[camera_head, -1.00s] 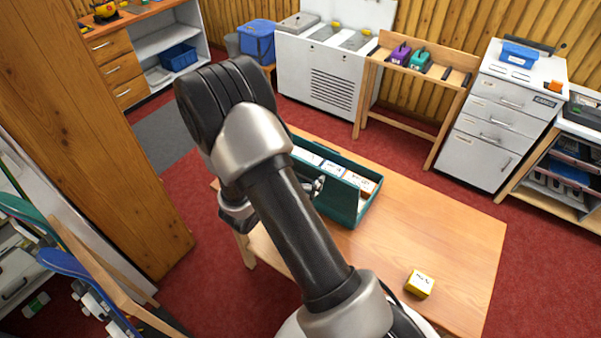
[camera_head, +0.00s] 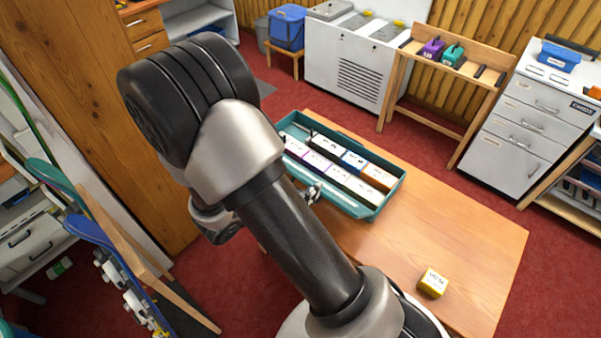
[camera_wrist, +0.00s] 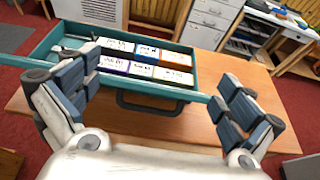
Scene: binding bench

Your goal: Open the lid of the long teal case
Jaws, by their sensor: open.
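The long teal case (camera_head: 386,196) lies on the wooden table with its inside uncovered. Several labelled boxes (camera_head: 353,161) stand in it in two rows. In the wrist view, the case (camera_wrist: 193,62) lies ahead of my gripper (camera_wrist: 160,105). My gripper is open, with its fingers spread on either side and nothing held. A teal edge (camera_wrist: 140,88) with a dark handle (camera_wrist: 150,107) runs across between the fingers. I cannot tell whether this edge is the lid or the near wall. In the head view my arm hides the case's near left part, and only a fingertip shows.
A small yellow box (camera_head: 433,282) sits near the front of the wooden table (camera_head: 470,235). A tall wooden cabinet (camera_head: 90,100) stands to the left. A rack (camera_head: 450,62) and a white drawer unit (camera_head: 520,125) stand behind.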

